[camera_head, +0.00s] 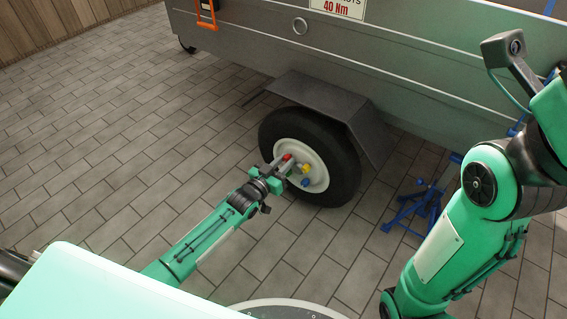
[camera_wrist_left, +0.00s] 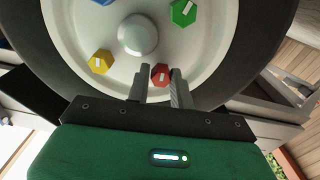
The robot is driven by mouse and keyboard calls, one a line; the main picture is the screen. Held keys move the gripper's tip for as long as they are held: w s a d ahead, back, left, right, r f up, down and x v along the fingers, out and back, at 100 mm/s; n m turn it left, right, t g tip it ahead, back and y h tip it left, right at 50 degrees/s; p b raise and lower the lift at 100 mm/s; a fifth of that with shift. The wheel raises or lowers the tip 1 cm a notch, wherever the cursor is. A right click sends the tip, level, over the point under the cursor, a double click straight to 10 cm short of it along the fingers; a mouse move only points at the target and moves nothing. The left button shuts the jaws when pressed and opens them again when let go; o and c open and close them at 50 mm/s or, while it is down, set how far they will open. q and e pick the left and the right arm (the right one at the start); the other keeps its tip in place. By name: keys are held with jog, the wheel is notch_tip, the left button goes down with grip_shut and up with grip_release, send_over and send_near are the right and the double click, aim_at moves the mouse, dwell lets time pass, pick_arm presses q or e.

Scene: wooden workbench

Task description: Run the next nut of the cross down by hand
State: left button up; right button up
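The trailer wheel (camera_head: 345,160) has a pale rim (camera_wrist_left: 75,25) with coloured hex nuts around a domed hub cap (camera_wrist_left: 138,36). In the left wrist view the red nut (camera_wrist_left: 160,74) lies between the fingertips of my left gripper (camera_wrist_left: 160,80), its sides close against them. I cannot tell whether the fingers press on it. The yellow nut (camera_wrist_left: 101,62), green nut (camera_wrist_left: 183,12) and blue nut (camera_wrist_left: 103,2) sit clear of the fingers. The head view shows the red, yellow (camera_head: 306,168) and blue nuts; the green one is not visible there. My right gripper is out of view.
A grey fender (camera_head: 315,93) overhangs the wheel, under the trailer's side wall (camera_head: 400,65). A sign (camera_head: 343,8) reading 40 Nm is on the wall. A blue stand (camera_head: 420,205) is on the floor right of the wheel. The paved floor (camera_head: 120,130) to the left is clear.

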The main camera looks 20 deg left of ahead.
pick_arm(q)
grip_shut()
